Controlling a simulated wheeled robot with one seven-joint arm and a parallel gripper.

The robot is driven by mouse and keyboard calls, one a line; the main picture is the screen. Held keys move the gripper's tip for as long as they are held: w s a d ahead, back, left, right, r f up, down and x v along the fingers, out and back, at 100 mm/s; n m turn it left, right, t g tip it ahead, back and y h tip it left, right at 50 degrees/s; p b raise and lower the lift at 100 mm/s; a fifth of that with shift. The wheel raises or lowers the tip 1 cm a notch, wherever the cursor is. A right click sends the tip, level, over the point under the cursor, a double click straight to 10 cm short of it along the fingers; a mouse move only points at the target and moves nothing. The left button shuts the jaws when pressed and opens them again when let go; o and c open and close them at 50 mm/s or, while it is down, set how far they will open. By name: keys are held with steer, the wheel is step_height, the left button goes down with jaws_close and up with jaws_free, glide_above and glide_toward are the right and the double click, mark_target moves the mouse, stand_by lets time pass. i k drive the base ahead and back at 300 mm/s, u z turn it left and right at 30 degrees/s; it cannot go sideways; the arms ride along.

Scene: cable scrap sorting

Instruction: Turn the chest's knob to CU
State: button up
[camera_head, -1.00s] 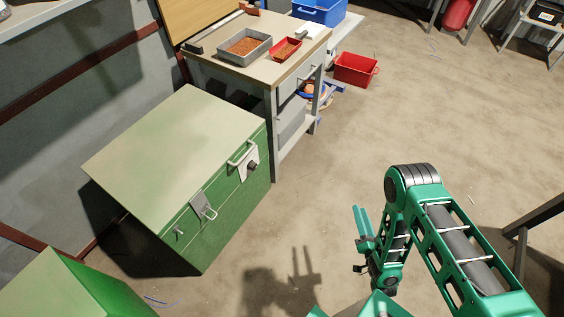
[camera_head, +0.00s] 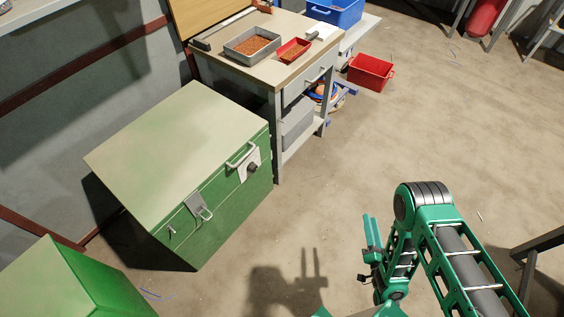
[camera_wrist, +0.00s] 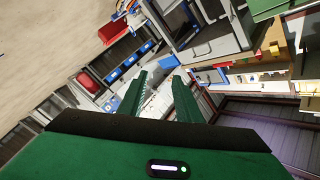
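The green chest (camera_head: 222,212) stands on the floor left of centre in the head view, with its pale lid (camera_head: 165,150) shut. Its dark round knob (camera_head: 252,167) sits on a light plate on the front face, below a handle (camera_head: 241,154). The knob's pointing direction and the plate's lettering are too small to read. My gripper (camera_head: 372,232) is in the air to the right of the chest, well apart from the knob. In the wrist view my gripper (camera_wrist: 160,88) shows two green fingers apart with nothing between them. I cannot make out the knob there.
A metal latch (camera_head: 200,207) is on the chest's front. A workbench (camera_head: 272,80) with a grey tray (camera_head: 252,44) and a red tray (camera_head: 294,50) stands behind it. A red bin (camera_head: 371,72) is on the floor. Another green box (camera_head: 75,285) is at lower left. Floor before the chest is clear.

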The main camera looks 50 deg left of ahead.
mark_target(252, 167)
steer(key=z, duration=0.05)
steer(key=i, duration=1.2)
steer(key=u, duration=1.75)
